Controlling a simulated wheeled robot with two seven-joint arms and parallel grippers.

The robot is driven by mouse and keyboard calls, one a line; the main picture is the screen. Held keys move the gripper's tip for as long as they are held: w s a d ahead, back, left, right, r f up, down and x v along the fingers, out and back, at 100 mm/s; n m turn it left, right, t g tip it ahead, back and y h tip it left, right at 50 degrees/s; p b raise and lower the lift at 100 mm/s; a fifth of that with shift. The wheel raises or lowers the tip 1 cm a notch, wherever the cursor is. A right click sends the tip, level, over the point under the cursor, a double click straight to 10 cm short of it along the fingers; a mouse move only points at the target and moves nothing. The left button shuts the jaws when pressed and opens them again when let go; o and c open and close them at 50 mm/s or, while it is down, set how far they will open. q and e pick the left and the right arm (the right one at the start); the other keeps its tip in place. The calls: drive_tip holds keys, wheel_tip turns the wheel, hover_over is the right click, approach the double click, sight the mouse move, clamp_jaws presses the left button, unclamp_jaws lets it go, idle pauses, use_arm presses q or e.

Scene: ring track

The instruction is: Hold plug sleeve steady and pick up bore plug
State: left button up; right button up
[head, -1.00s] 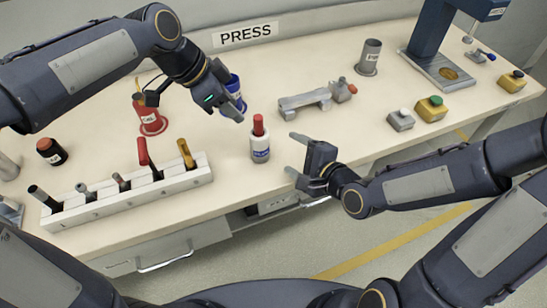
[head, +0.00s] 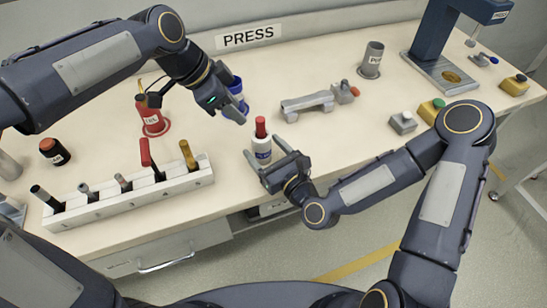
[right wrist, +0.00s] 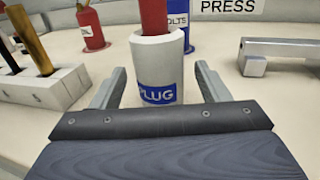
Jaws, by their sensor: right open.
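The plug sleeve (head: 262,152) is a white cylinder with a blue label, upright on the table. In the right wrist view the sleeve (right wrist: 157,62) shows the word PLUG. The red bore plug (head: 261,127) stands upright in it, its upper part showing; it also shows in the right wrist view (right wrist: 153,14). My right gripper (head: 264,149) is open, with a finger on either side of the sleeve (right wrist: 162,85); contact is not visible. My left gripper (head: 242,114) is above and left of the plug, pointing down toward it, apart from it. Its finger gap is unclear.
A white rack (head: 130,195) with several upright tools stands at front left. A blue cup (head: 235,86) is behind my left gripper, a red cup (head: 153,120) further left. A grey fixture (head: 307,104) and grey cup (head: 371,60) are right. The press (head: 440,45) stands at back right.

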sight(260, 119)
drive_tip(key=shift+x, duration=1.9)
drive_tip(key=c, duration=1.1)
use_arm(q)
drive_tip(key=shift+o, duration=1.1)
drive_tip(key=shift+d+r, duration=0.1)
drive_tip(key=shift+d, duration=0.1)
drive_tip(key=d+r+m+y, duration=0.1)
drive_tip(key=m, duration=0.2)
drive_tip(key=w+d+r+m+g+y, duration=0.1)
drive_tip(key=d+m+y, duration=0.1)
drive_tip(key=d+r+m+y, duration=0.1)
drive_tip(key=m, duration=0.2)
drive_tip(key=shift+w+d+r+m+g+y, duration=0.2)
drive_tip(key=shift+d+m+g+y, duration=0.1)
drive_tip(key=shift+d+g, duration=0.1)
drive_tip(key=shift+d+r+m+y, duration=0.2)
drive_tip(key=shift+m+y, duration=0.1)
drive_tip(key=shift+m, duration=0.1)
drive_tip(key=shift+f, duration=0.15)
drive_tip(key=f, duration=1.1)
drive_tip(key=shift+w+f, duration=0.2)
